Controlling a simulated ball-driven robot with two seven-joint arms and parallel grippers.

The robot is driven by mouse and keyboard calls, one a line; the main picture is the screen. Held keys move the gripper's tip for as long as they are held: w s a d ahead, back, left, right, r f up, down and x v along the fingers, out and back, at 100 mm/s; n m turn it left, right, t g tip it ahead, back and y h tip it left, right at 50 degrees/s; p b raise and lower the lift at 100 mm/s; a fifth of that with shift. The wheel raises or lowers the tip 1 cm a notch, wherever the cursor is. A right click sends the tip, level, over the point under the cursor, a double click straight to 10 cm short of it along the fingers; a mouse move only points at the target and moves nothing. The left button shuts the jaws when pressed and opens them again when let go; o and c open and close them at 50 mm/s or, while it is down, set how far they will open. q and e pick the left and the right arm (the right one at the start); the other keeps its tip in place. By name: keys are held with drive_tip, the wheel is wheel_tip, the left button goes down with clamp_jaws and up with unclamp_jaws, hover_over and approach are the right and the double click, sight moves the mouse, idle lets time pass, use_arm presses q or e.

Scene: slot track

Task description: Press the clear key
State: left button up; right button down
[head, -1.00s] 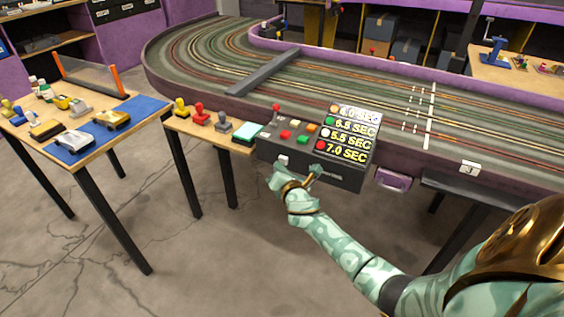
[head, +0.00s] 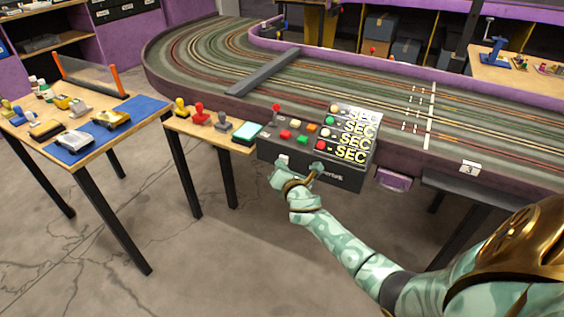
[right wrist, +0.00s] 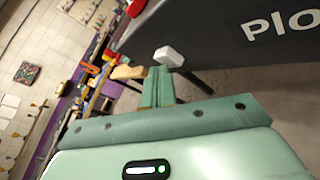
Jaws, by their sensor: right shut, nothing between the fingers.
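The dark timing console (head: 318,172) stands at the edge of the track. A small white key (head: 284,160) sticks out of its front face; no label on it can be read. It also shows in the right wrist view (right wrist: 169,56). My right gripper (head: 281,170) is shut and empty, just in front of this key. In the right wrist view its closed fingertips (right wrist: 160,70) overlap the key's lower edge; I cannot tell whether they touch. The console's display (head: 352,135) shows four "SEC" rows without numbers. My left gripper is not in view.
Coloured buttons (head: 302,139) and a red-knobbed lever (head: 276,109) sit on the console top. A side table (head: 180,125) with stamps stands left of it. A purple handle-like part (head: 393,181) hangs under the track edge at right. The floor in front is clear.

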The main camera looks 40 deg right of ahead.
idle(0.5)
drive_tip(key=shift+s+a, duration=0.35)
drive_tip(key=shift+a, duration=0.45)
drive_tip(key=shift+s+a+p, duration=0.15)
drive_tip(key=shift+s+a, duration=0.2)
drive_tip(key=shift+a, duration=0.4)
drive_tip(key=shift+s+a+p, duration=0.15)
drive_tip(key=shift+s+a, duration=0.15)
drive_tip(key=shift+a, duration=0.5)
drive_tip(key=shift+s+a+p, duration=0.15)
drive_tip(key=shift+s+a, duration=0.2)
drive_tip(key=shift+a, duration=0.4)
